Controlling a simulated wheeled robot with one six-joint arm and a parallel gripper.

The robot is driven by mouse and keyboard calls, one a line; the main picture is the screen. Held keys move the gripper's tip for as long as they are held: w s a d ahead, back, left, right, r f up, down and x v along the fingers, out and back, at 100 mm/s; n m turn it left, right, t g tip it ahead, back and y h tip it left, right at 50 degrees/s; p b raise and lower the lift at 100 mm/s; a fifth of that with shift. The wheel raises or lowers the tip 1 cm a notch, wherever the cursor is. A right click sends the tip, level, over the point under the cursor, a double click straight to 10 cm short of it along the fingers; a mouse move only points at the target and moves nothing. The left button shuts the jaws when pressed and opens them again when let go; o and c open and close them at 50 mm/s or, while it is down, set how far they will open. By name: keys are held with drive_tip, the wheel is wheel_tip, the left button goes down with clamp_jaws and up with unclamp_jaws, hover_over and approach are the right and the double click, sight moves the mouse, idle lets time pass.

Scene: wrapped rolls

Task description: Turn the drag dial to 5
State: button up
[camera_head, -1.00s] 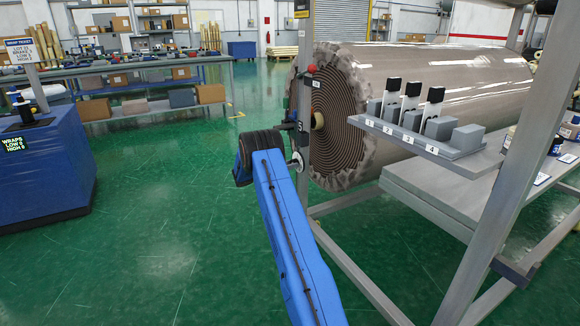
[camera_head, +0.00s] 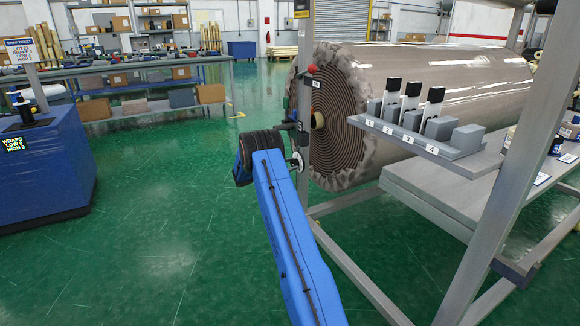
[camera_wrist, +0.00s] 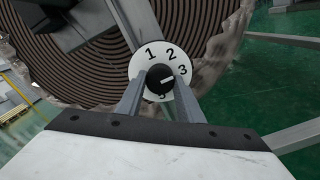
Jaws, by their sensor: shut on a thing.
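The drag dial (camera_wrist: 136,70) is a white disc with black numbers, mounted on a grey post in front of the roll. In the wrist view 1, 2 and 3 are readable; a partly covered figure shows at the bottom, and the right side is hidden by a finger. Its black knob (camera_wrist: 158,79) has a white line pointing right, a little below the 3. My gripper (camera_wrist: 160,88) is shut on the knob, one grey finger on each side. In the head view the dial (camera_head: 296,163) shows edge-on, beside my gripper (camera_head: 286,158).
The large wrapped roll (camera_head: 430,85) lies behind the post (camera_head: 304,105). A shelf (camera_head: 420,145) with numbered grey blocks and a slanted frame post (camera_head: 510,165) stand right of my arm. A blue cabinet (camera_head: 45,170) stands at left. The green floor between is clear.

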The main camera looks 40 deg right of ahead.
drive_tip(key=m, duration=1.3)
drive_tip(key=shift+a+m, duration=0.1)
drive_tip(key=shift+m, duration=0.3)
drive_tip(key=m, duration=0.4)
drive_tip(key=shift+f+m, duration=0.1)
drive_tip(key=shift+m, duration=2)
drive_tip(key=o, duration=1)
drive_tip(key=shift+o, duration=0.4)
